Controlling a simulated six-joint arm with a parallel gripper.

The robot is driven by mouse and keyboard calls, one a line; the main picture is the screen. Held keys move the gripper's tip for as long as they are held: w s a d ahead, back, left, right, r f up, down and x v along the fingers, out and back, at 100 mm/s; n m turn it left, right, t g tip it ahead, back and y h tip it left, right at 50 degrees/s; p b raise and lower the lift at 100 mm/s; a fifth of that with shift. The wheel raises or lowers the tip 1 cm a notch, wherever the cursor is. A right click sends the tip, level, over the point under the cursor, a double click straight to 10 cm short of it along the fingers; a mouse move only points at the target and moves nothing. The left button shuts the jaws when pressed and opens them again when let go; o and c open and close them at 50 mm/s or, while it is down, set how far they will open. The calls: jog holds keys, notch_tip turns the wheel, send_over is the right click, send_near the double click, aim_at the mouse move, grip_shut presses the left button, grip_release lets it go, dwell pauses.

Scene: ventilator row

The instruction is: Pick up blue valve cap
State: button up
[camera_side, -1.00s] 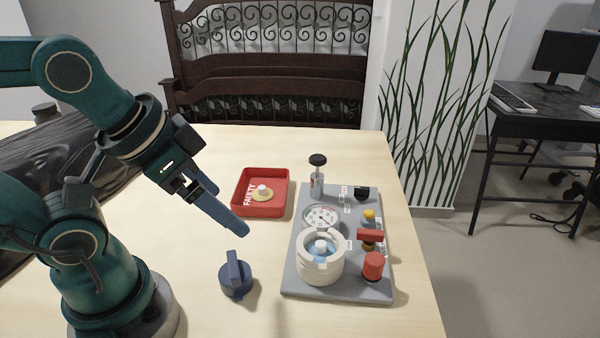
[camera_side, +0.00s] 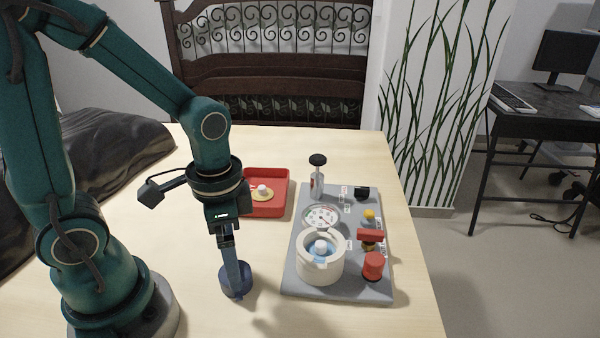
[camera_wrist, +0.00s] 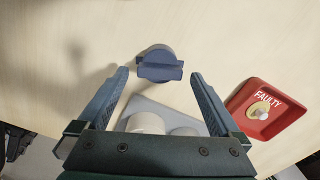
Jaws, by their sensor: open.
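The blue valve cap (camera_side: 237,290) stands on the table left of the grey panel. It is a round dark blue cap with a raised bar handle on top. In the wrist view the cap (camera_wrist: 158,62) lies ahead of the fingertips, near the middle between them. My gripper (camera_side: 234,278) points down at the cap in the side view, its fingers covering part of the handle. In the wrist view my gripper (camera_wrist: 158,72) is open with nothing held. Whether a finger touches the cap cannot be told.
A grey panel (camera_side: 293,287) with a white round housing (camera_side: 320,262), a gauge and red and yellow fittings stands to the right. A red tray (camera_side: 281,180) marked FAULTY, with a pale cap (camera_side: 262,192) in it, lies behind my gripper. The front table is clear.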

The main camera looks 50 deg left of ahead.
aim_at(247, 279)
jog(key=shift+f, duration=1.5)
jog(key=c, duration=1.3)
jog(key=shift+r, duration=0.1)
